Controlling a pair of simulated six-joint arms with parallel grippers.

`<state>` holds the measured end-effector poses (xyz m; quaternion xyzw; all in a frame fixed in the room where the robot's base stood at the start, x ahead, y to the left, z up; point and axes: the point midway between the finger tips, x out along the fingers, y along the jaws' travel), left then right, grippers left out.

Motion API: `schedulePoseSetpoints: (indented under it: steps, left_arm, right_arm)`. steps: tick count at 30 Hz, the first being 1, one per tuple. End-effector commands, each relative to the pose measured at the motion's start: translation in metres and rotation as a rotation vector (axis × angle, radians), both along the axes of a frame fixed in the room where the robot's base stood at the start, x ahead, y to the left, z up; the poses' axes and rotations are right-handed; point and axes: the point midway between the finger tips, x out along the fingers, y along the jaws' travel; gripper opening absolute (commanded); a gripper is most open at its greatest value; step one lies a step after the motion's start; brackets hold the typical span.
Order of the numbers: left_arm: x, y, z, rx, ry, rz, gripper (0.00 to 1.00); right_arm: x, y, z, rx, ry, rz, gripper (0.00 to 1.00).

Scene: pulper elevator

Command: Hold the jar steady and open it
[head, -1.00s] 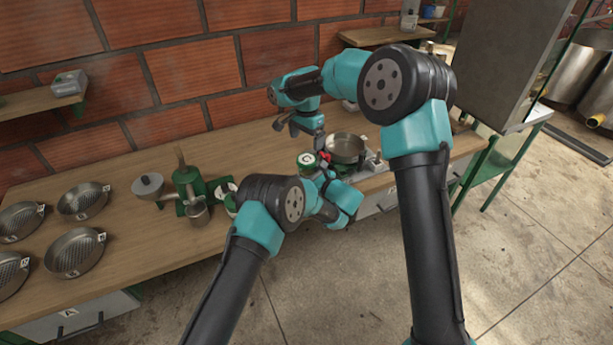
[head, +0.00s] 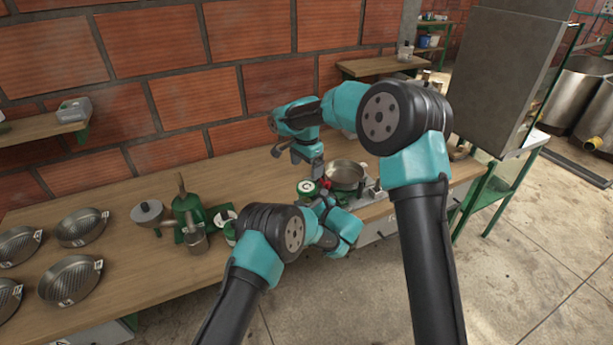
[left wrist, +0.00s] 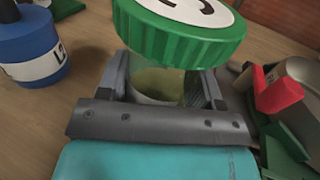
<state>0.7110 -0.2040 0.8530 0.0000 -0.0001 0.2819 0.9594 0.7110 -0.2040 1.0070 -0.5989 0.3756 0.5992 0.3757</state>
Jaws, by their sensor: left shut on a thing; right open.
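The jar has a ribbed green lid with a white label (head: 306,187). In the left wrist view the lid (left wrist: 190,40) sits on top, above a clear body (left wrist: 158,84) with greenish contents. My left gripper (head: 322,201) is shut on the jar's body below the lid; its two fingers (left wrist: 163,88) stand on either side of the body. The jar looks upright, close to the bench. My right gripper (head: 298,161) is open and empty, above and behind the jar, apart from the lid. The jar's lower part is hidden in the head view.
A metal pan (head: 345,174) stands right of the jar, with a red-handled part (left wrist: 275,92) close by. A blue bottle (left wrist: 32,46) is left of the jar in the wrist view. A green hand-cranked machine (head: 188,208) and several perforated pans (head: 82,228) stand further left.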

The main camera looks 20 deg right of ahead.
Motion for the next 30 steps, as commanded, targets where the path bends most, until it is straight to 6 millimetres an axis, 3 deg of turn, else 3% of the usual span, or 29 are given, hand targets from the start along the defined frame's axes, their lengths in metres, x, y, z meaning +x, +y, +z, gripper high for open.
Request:
schedulePoseSetpoints:
  steps: [21,30]
  left_arm:
    - [0.0,0.0,-0.0001,0.0,0.0,0.0,0.0]
    - [0.0,0.0,0.0001,0.0,0.0,0.0,0.0]
  right_arm:
    - [0.0002,-0.0005,0.0,0.002,0.003,-0.899,0.93]
    - [0.0003,-0.0005,0.0,0.002,0.003,-1.061,0.93]
